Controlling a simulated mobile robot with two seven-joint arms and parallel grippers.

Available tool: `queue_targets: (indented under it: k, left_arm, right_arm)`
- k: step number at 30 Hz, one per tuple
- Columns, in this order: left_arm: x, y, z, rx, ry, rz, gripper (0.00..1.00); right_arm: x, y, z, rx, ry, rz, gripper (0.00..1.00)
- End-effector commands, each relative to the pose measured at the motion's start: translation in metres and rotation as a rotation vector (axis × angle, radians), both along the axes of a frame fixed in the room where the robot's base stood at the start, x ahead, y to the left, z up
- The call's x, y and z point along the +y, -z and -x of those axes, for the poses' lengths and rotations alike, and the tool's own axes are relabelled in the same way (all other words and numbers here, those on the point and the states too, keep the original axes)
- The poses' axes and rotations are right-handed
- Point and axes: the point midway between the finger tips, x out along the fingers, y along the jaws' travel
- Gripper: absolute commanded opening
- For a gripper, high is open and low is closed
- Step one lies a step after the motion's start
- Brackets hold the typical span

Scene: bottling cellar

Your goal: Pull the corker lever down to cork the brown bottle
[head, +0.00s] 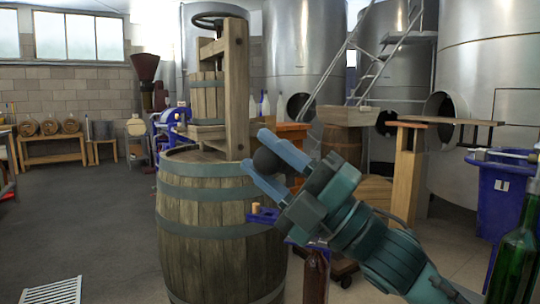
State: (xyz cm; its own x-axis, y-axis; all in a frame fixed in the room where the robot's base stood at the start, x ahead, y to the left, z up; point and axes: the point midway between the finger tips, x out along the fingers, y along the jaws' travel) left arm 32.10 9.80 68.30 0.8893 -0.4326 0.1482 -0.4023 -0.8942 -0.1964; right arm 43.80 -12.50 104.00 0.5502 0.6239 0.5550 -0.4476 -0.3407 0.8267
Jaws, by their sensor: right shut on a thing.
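My right gripper (256,150) reaches in from the lower right. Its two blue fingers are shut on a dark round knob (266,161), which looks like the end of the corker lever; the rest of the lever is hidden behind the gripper. Below it, blue parts of the corker (263,217) show, with a small tan cork (256,208) standing on them. The brown bottle (316,278) stands upright under the corker's blue part, its top hidden and its base cut off by the frame. My left gripper is not in view.
A large barrel (205,240) with a wooden press (235,90) on top stands just behind the gripper. A green bottle (515,250) stands at the right edge, near a blue bin (498,195). Steel tanks (305,45) fill the back. The floor at left is open, with a grate (52,290).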

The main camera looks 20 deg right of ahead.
Motion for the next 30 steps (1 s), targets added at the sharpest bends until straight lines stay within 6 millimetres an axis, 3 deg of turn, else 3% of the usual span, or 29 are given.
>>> queue_targets:
  k: [8, 9, 16, 24, 30]
  left_arm:
    - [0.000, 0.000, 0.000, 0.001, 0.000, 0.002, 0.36]
    - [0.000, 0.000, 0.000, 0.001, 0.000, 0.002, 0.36]
    - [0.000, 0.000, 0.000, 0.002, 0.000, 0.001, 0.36]
    - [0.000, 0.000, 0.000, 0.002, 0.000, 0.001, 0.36]
    - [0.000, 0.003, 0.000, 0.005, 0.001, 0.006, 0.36]
  right_arm:
    - [0.000, 0.002, -0.001, 0.003, 0.000, 0.002, 0.00]
    - [0.000, 0.002, -0.001, 0.004, 0.001, 0.002, 0.37]
    - [0.000, 0.001, -0.001, 0.003, 0.001, 0.001, 0.55]
    - [-0.001, 0.001, 0.000, 0.002, 0.002, 0.001, 0.55]
    - [-0.013, 0.013, 0.009, 0.004, 0.004, 0.002, 0.55]
